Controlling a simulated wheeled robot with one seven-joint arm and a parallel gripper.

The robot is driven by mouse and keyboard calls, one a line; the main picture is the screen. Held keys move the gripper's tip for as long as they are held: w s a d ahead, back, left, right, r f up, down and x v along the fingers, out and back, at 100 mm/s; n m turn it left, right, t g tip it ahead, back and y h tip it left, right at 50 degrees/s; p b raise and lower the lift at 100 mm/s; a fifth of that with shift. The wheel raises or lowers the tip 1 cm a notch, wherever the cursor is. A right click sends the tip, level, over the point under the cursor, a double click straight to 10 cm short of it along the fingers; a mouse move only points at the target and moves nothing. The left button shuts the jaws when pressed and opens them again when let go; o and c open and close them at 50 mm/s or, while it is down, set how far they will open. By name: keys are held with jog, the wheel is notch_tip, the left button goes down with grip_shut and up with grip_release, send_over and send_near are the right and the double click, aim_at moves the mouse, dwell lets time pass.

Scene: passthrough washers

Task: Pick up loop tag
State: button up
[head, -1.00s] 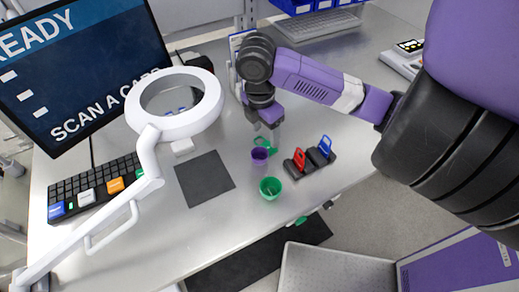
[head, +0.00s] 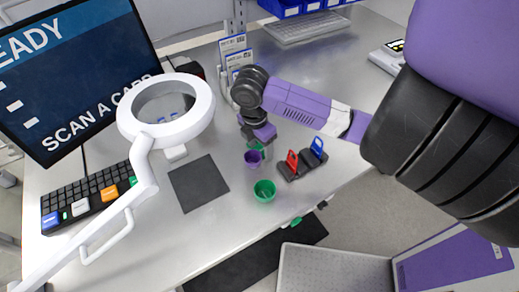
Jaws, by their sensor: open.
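My gripper (head: 263,142) is open and points down at the table, just behind a small purple cup (head: 253,160). A small green piece (head: 255,145) shows between the gripper and the purple cup and is mostly hidden; it may be a loop tag. A red tag with a loop-like frame (head: 292,159) and a blue one (head: 317,147) stand upright in a black holder (head: 308,164) to the right of the gripper. I cannot tell which piece is the loop tag. The gripper appears empty; its fingertips are partly hidden.
A green cup (head: 264,191) stands in front of the purple cup. A dark square mat (head: 199,183), a ring magnifier lamp (head: 166,110), a keyboard (head: 90,195) and a monitor (head: 75,70) are to the left. The table's front edge lies close below the cups.

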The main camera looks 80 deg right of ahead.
aim_at(260, 151)
jog(key=c, duration=1.2)
jog(key=shift+r+p, duration=1.65)
jog(key=shift+r, duration=3.4)
